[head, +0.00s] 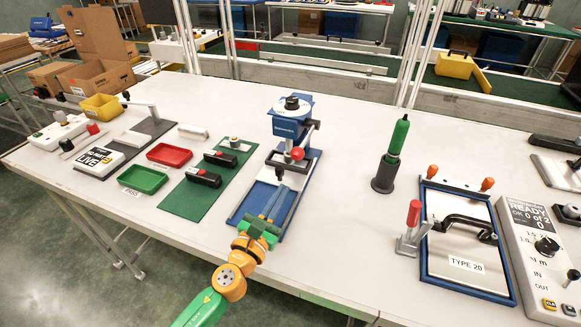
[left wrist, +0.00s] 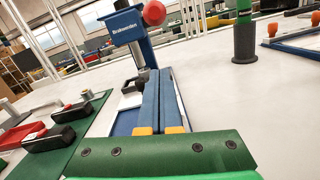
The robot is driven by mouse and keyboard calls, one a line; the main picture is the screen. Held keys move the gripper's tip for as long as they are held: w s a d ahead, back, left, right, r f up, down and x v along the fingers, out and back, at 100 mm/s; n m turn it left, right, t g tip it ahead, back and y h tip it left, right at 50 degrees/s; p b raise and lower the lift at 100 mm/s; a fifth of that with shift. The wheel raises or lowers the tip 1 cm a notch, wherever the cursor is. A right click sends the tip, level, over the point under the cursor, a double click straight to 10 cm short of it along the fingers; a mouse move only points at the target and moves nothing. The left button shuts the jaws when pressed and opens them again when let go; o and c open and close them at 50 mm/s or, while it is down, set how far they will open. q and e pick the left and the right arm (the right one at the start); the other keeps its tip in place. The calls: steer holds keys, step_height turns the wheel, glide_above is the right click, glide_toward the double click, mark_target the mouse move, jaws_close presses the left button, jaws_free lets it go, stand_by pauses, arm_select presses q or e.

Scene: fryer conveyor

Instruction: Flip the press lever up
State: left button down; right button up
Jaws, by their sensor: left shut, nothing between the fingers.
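The blue press (head: 291,118) stands upright on its blue base plate (head: 238,217) near the middle of the table. Its lever has a red ball knob (head: 298,153) that hangs low at the front of the press. In the left wrist view the red knob (left wrist: 154,13) is at the top, beside the blue press head (left wrist: 124,25). My left gripper (head: 283,188) is over the base plate, in front of and below the knob. Its two fingers (left wrist: 158,72) are together and empty, apart from the knob. My right gripper is not in view.
A green mat (head: 190,200) with black-handled tools lies left of the press. A green-handled tool in a dark holder (head: 384,174) stands to the right. Further right are a blue-framed TYPE 20 fixture (head: 466,290) and a control box (head: 530,255). Bare table lies between press and holder.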

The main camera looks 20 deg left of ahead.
arm_select(q)
steer(key=w, duration=0.3)
steer(key=shift+w+d+r, duration=0.15)
steer(key=shift+w+r, duration=0.1)
steer(key=shift+w, duration=0.1)
steer(key=r+p, duration=0.3)
steer(key=shift+w+d+r+p, duration=0.15)
steer(key=shift+d+r+p, duration=0.2)
steer(key=shift+d+r, duration=0.05)
steer(key=shift+f, duration=0.1)
steer(key=shift+w, duration=0.1)
